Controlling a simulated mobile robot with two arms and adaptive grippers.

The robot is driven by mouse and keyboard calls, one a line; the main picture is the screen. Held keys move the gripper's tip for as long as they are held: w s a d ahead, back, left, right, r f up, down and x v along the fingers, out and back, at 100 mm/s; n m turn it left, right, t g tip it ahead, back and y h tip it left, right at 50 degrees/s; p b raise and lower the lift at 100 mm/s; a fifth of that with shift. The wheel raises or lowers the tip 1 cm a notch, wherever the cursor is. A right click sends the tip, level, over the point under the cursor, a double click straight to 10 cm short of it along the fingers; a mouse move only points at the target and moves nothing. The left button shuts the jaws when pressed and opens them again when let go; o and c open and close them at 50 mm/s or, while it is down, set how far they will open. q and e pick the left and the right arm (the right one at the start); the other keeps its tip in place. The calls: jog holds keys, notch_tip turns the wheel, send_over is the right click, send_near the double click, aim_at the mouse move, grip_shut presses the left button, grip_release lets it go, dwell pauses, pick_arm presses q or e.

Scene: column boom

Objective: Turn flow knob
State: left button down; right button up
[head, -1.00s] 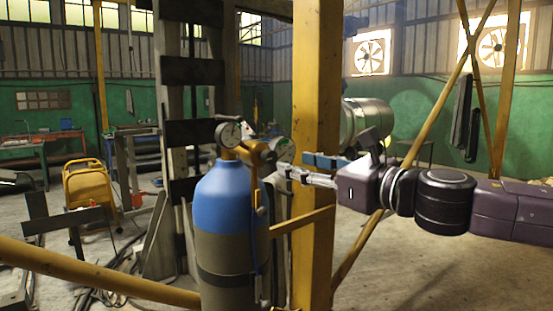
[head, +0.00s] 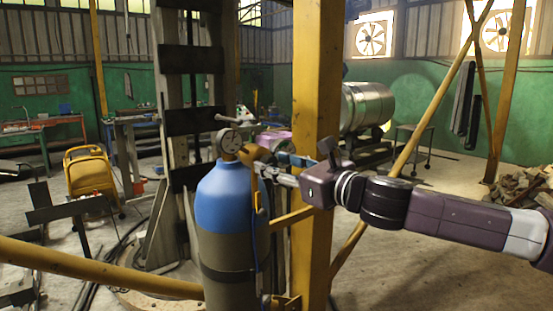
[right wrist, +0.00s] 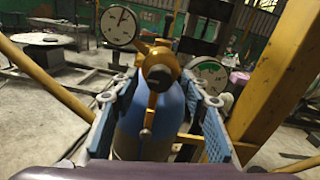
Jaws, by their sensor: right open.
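A gas cylinder (head: 225,205) with a blue top stands upright. A brass regulator (head: 250,154) with a round gauge (head: 231,141) sits on it. In the right wrist view the regulator's brass knob (right wrist: 158,73) faces the camera, with a small lever hanging below it. A white gauge (right wrist: 119,26) is at upper left and a second gauge (right wrist: 208,75) at right. My right gripper (head: 264,169) reaches in from the right to the regulator. Its blue-padded fingers (right wrist: 159,108) are open on either side of the knob, apparently apart from it. My left gripper is out of view.
A yellow post (head: 316,120) stands close behind the cylinder and my right gripper, with yellow braces (head: 100,276) beside it. A dark frame column (head: 190,90) rises behind the cylinder. A metal tank (head: 366,106) lies farther back.

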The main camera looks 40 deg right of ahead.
grip_shut()
dwell(0.4)
jog(key=shift+m, duration=0.4)
jog(key=m, duration=0.3)
jog(key=shift+m, duration=0.3)
jog(key=m, duration=0.3)
jog(key=shift+m, duration=0.4)
jog(key=m+b, duration=0.1)
jog(key=m, duration=0.3)
jog(key=shift+f+m, duration=0.1)
jog(key=shift+m, duration=0.2)
jog(key=m+b, duration=0.1)
jog(key=m, duration=0.3)
jog(key=shift+m, duration=0.3)
